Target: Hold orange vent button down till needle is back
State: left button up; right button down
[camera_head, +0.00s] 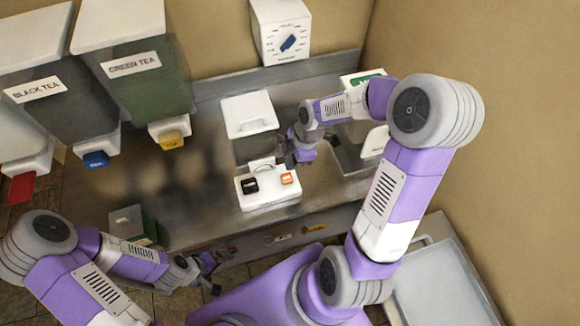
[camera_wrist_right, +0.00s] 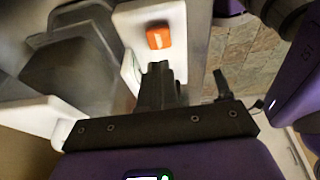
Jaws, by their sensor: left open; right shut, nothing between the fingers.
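The orange vent button (camera_head: 287,178) sits on the right of a white control box (camera_head: 266,203), beside a black button (camera_head: 249,185). It also shows uncovered in the right wrist view (camera_wrist_right: 158,38). A small white rounded part (camera_head: 262,164) stands at the back of the box; I cannot make out a needle on it. My right gripper (camera_head: 300,158) is just behind the button. In the right wrist view its shut, empty fingers (camera_wrist_right: 158,70) point toward the button and look apart from it. My left gripper (camera_head: 213,271) is open and empty, low in front of the counter.
A white-lidded bucket (camera_head: 250,117) stands behind the box. A white dial unit (camera_head: 281,31) with a blue knob is at the back wall. Tea dispensers (camera_head: 135,75) with coloured taps stand left. The steel counter (camera_head: 200,215) is clear left of the box.

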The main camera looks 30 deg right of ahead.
pick_arm(q)
jog(key=shift+r, duration=0.2)
pick_arm(e)
jog(key=v, duration=0.7)
jog(key=shift+w, duration=0.25)
